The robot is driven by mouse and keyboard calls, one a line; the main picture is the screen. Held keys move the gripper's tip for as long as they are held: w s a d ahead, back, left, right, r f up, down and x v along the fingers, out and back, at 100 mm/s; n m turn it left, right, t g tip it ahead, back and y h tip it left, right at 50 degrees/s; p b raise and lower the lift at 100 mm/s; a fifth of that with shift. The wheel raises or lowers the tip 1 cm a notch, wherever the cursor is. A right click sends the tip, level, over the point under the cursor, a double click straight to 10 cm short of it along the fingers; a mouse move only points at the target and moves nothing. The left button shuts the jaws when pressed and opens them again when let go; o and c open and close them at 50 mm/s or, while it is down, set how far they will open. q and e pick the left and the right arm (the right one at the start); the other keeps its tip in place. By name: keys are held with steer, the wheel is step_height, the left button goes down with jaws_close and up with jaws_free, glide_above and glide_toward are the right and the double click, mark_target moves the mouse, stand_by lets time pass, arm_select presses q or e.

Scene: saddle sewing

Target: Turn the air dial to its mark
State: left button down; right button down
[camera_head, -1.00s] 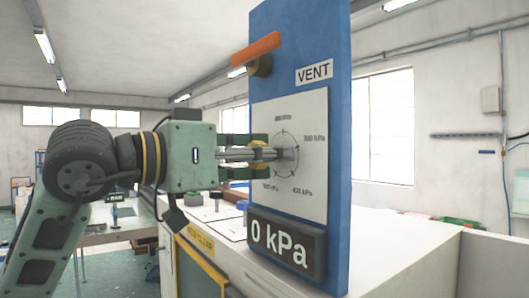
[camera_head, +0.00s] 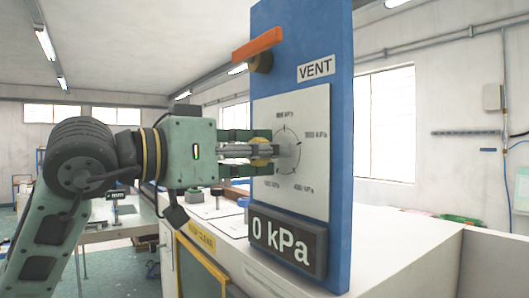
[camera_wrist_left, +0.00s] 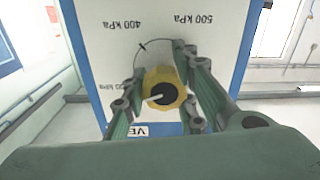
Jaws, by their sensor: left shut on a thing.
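The air dial is a yellow and dark knob (camera_wrist_left: 162,92) on a white scale plate (camera_head: 310,190) marked in kPa, fixed to an upright blue panel (camera_head: 340,120). My left gripper (camera_head: 262,152) reaches in from the left and is shut on the dial, one finger on each side of it, as the left wrist view (camera_wrist_left: 160,95) shows. A pale pointer lies across the knob. Part of the dial is hidden by the fingers in the head view. The display (camera_head: 287,243) under the plate reads 0 kPa. My right gripper is out of view.
An orange lever (camera_head: 258,47) sticks out from the panel above the plate, beside a VENT label (camera_head: 315,71). The panel stands on a white bench (camera_head: 410,245). A yellow-framed sign (camera_head: 203,262) is on the bench front.

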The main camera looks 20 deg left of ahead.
arm_select(q)
steer(key=shift+d+f, duration=0.15)
steer(key=shift+f, duration=0.05)
steer(key=shift+n, duration=0.4)
steer(key=n+b, duration=0.1)
steer(key=n, duration=0.4)
steer(key=shift+r+n+b, duration=0.15)
steer(key=shift+n+b, duration=0.25)
steer(key=n+b, duration=0.1)
steer(key=n, duration=0.4)
steer(key=shift+r, duration=0.2)
steer(key=shift+a+r+n, duration=0.15)
steer(key=shift+a+n, duration=0.1)
steer(key=shift+n, duration=0.65)
steer(key=shift+a+r+n, duration=0.1)
steer(key=shift+r+n, duration=0.1)
steer(key=shift+n, duration=0.1)
